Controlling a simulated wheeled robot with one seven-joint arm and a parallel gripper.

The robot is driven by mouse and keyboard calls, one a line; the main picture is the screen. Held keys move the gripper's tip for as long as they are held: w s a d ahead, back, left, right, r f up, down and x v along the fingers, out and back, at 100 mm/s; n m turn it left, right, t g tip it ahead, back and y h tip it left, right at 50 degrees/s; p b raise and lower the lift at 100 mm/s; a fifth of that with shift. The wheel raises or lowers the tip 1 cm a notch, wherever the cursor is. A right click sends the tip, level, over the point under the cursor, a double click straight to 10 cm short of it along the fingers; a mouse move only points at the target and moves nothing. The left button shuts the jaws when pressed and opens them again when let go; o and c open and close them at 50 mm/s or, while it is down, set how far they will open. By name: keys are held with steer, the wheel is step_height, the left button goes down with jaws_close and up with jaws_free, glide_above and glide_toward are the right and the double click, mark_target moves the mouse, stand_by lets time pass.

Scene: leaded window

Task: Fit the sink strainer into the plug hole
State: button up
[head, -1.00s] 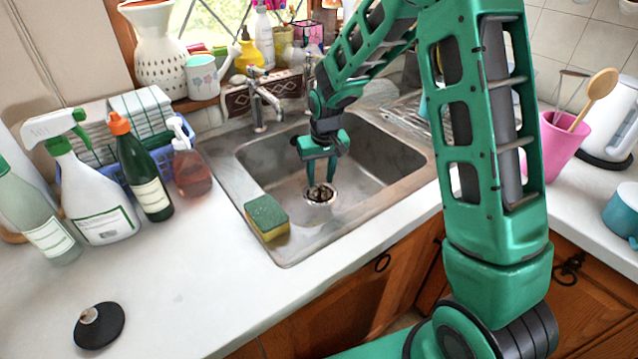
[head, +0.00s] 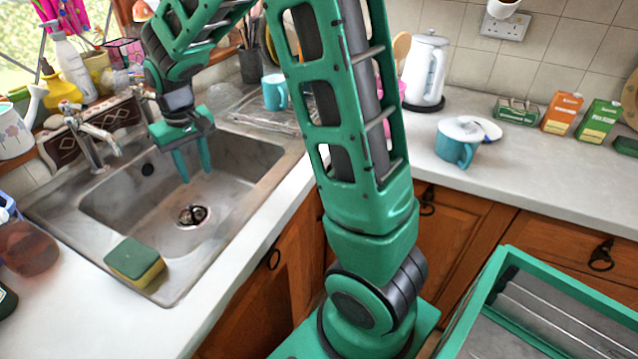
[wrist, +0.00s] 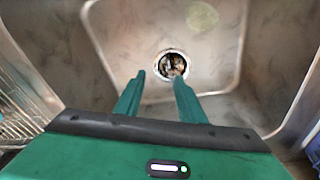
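The plug hole (head: 179,217) is a round metal ring in the sink floor; it also shows in the wrist view (wrist: 158,66). What looks like the strainer (head: 193,214), small with dark and pale patches, lies within the ring, and it shows in the wrist view too (wrist: 173,66). I cannot tell whether it sits level or fully down. My gripper (head: 195,176) points down into the basin above the plug hole. Its two fingers (wrist: 159,77) are apart with nothing between them, clear of the strainer.
The steel sink (head: 105,205) has a tap (head: 90,140) at its back left. A green and yellow sponge (head: 135,262) lies on its front rim. A blue mug (head: 274,92) stands behind the basin. A lidded teal pot (head: 458,145) and a kettle (head: 425,70) stand on the right counter.

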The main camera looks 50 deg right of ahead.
steer(key=s+d+r+m, duration=0.1)
steer(key=s+d, duration=0.2)
steer(key=s, duration=0.2)
steer(key=s+d+r+m, duration=0.1)
steer(key=s+d+r, duration=0.1)
steer(key=s+d, duration=0.2)
steer(key=s+d+r+m, duration=0.1)
steer(key=s+d+r, duration=0.1)
steer(key=s+d, duration=0.2)
steer(key=shift+s+r+g+h, duration=0.15)
steer(key=shift+s+g, duration=0.05)
steer(key=shift+s, duration=0.4)
steer(key=shift+s+r+g+h, duration=0.1)
steer(key=shift+s+g+h, duration=0.1)
steer(key=shift+s, duration=0.4)
steer(key=shift+m, duration=0.6)
steer(key=s+d, duration=0.1)
steer(key=s, duration=0.4)
steer(key=s+d, duration=0.1)
steer(key=s, duration=0.2)
steer(key=shift+s+d+r, duration=0.25)
steer(key=shift+d+r, duration=0.05)
steer(key=shift+r, duration=0.05)
steer(key=s+f+m+y, duration=0.1)
steer(key=s, duration=1)
steer(key=shift+d+m+g, duration=0.2)
steer(key=shift+m+g, duration=0.2)
steer(key=shift+w, duration=0.1)
steer(key=shift+w+f, duration=0.25)
steer(key=shift+w, duration=0.4)
